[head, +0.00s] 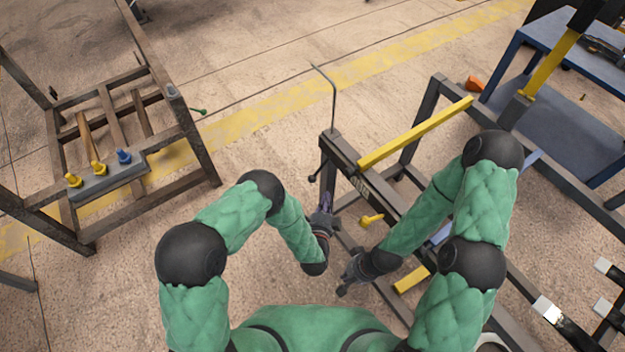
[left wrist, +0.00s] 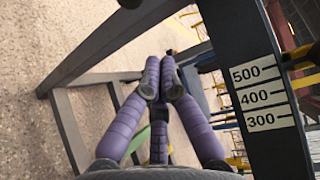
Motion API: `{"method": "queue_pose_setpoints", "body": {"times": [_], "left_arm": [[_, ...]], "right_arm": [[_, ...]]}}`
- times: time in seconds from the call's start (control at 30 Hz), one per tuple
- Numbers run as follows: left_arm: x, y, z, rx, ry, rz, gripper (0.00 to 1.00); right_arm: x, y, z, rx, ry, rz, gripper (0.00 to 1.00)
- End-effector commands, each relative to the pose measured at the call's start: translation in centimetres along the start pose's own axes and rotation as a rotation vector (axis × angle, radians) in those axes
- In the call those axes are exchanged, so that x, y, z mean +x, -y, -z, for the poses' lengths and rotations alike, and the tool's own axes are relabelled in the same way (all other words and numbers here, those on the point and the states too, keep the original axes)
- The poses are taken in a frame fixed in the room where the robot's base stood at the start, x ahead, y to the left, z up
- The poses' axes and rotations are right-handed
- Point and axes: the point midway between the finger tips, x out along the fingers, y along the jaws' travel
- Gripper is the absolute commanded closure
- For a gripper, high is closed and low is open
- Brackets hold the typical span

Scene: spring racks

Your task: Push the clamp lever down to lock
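A dark lever with a round black knob (head: 312,179) sticks out from the left side of the dark rack post; it looks like the clamp lever, but I cannot tell its locked state. My left gripper (head: 326,198) is just below and right of that knob, beside the post, apparently apart from the lever. In the left wrist view its purple fingers (left wrist: 161,72) come together at the tips with nothing clearly held. The lever is not clearly made out there. My right gripper (head: 345,284) is low, near the rack's lower bars; its fingers are too small to read.
The rack has a yellow bar (head: 415,133), a bent grey rod (head: 333,95) and a yellow knob (head: 371,220). A scale plate (left wrist: 262,97) marked 300 to 500 is on its post. Another rack (head: 187,135) stands left, a blue table (head: 550,110) right. Floor between racks is clear.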

Motion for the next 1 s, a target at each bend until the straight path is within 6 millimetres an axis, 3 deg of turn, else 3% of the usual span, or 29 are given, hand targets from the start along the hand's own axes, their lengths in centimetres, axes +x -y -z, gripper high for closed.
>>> {"method": "queue_pose_setpoints", "body": {"times": [0.27,0.7,1.0], "left_arm": [[2.3,-0.2,0.1,0.023,0.006,0.001,1.0],[10.2,-0.3,0.0,0.021,0.006,0.0,1.0],[7.7,0.0,-2.6,0.021,0.004,-0.002,1.0]], "right_arm": [[1.0,-0.3,0.0,0.0,0.0,0.0,1.0],[4.0,-1.4,0.1,0.0,0.0,0.0,1.0],[4.5,-1.6,0.2,0.0,0.0,0.0,1.0]]}}
